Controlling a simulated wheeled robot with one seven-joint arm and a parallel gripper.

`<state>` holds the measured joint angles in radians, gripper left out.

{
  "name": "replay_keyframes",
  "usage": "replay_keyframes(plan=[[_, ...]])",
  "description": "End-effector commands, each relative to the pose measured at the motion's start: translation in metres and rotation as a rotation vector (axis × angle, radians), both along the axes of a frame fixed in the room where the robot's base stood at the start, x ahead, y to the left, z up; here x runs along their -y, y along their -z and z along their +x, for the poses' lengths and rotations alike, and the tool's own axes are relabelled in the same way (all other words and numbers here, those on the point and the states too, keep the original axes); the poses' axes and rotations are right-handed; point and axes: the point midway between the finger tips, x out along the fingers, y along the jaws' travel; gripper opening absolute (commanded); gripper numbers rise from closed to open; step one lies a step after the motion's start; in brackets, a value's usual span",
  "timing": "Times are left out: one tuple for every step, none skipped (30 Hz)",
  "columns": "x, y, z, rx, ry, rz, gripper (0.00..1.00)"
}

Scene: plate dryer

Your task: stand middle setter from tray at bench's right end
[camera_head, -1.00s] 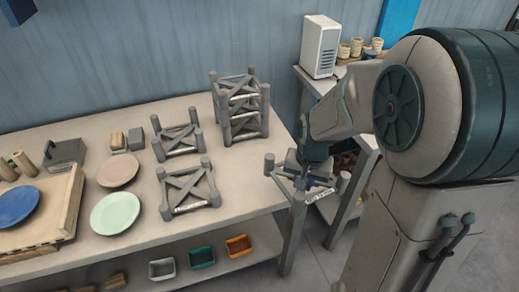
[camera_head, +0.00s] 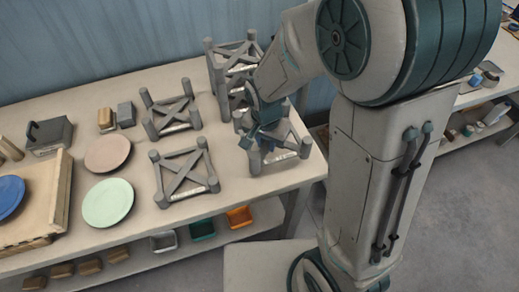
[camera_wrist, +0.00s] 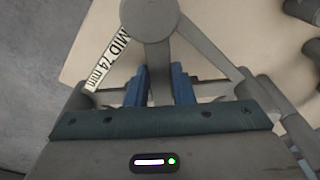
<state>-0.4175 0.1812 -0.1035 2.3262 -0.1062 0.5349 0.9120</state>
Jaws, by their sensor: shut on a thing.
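My gripper (camera_head: 264,132) is shut on a grey setter (camera_head: 290,140), a frame with corner posts and crossed bars. In the wrist view the blue fingers of my gripper (camera_wrist: 160,88) close on the setter, whose label (camera_wrist: 108,58) reads "MID 74 mm". The held setter is over the bench's right end, roughly level; I cannot tell whether its feet touch the bench (camera_head: 235,195). My arm and gripper hide part of it. Two more setters stand to its left, one in front (camera_head: 186,176) and one behind (camera_head: 170,114). No tray is clearly visible under the held setter.
A taller stack of setters (camera_head: 221,70) stands close behind the held one. A green plate (camera_head: 108,203), a pink plate (camera_head: 107,154) and a board (camera_head: 55,215) with a blue plate (camera_head: 8,196) lie left. Small bins (camera_head: 202,229) sit on the lower shelf.

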Motion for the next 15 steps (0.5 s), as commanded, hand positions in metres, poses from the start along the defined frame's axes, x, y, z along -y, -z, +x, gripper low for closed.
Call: replay_keyframes(plan=[[-0.007,0.004,0.002,-0.001,-0.003,-0.001,0.00],[-0.010,0.005,0.003,0.000,-0.003,0.000,0.00],[-0.014,0.008,0.004,-0.001,-0.002,-0.001,0.00],[-0.016,0.009,0.004,-0.001,-0.001,-0.001,0.00],[-0.017,0.010,0.005,0.000,-0.002,0.000,0.00],[-0.019,0.011,0.005,0.001,-0.001,0.000,0.00],[-0.019,0.012,0.006,0.001,-0.001,0.000,0.00],[-0.019,0.014,0.006,0.001,0.000,0.000,0.00],[-0.019,0.018,0.005,0.000,0.000,-0.001,0.00],[-0.019,0.022,0.005,-0.002,0.000,-0.002,0.00],[-0.019,0.026,0.005,-0.002,0.000,-0.001,0.00],[-0.019,0.032,0.005,-0.004,0.000,-0.003,0.00],[-0.019,0.036,0.005,-0.002,0.000,-0.002,0.00],[-0.019,0.039,0.005,-0.002,0.000,-0.002,0.00],[-0.019,0.044,0.005,-0.001,0.000,-0.002,0.00]])
